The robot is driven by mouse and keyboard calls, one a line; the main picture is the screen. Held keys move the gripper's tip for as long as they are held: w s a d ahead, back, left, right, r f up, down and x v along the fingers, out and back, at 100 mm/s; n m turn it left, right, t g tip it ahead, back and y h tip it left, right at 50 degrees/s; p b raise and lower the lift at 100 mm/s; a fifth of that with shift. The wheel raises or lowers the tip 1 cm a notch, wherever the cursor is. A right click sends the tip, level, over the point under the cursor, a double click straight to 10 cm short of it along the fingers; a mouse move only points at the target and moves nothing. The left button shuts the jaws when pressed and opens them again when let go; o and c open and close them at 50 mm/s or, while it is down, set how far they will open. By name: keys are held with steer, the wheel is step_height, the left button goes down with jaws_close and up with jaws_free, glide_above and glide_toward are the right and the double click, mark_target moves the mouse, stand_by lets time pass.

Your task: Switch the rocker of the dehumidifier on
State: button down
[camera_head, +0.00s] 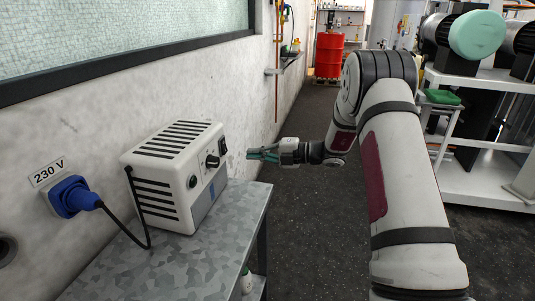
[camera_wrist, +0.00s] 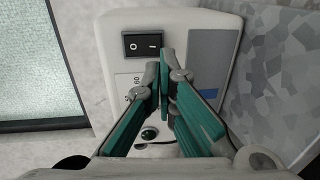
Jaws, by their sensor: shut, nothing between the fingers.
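The dehumidifier (camera_head: 160,170) is a white box with black vent slots on a metal table beside the wall. Its black rocker (camera_head: 222,145) is on the front panel, near a black knob (camera_head: 212,161). In the wrist view the rocker (camera_wrist: 143,45) shows its O mark at left and I mark at right. My gripper (camera_head: 251,155), with teal-padded fingers, is shut and empty, a short way in front of the panel. In the wrist view its fingertips (camera_wrist: 161,68) appear just below and right of the rocker and hide the knob.
A red drum (camera_head: 329,55) stands far back. Open floor lies right of the table.

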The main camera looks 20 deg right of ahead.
steer(key=x, duration=0.7)
steer(key=shift+w+a+f+t+y+b, duration=0.2)
steer(key=shift+f+t+y+b, duration=0.15)
steer(key=shift+b, duration=0.45)
steer(key=p, duration=0.2)
glide_toward(222, 153)
steer(key=s+d+f, duration=0.2)
steer(key=s+d, duration=0.2)
steer(key=d, duration=0.2)
steer(key=shift+s, duration=0.2)
steer(key=shift+d+f, duration=0.1)
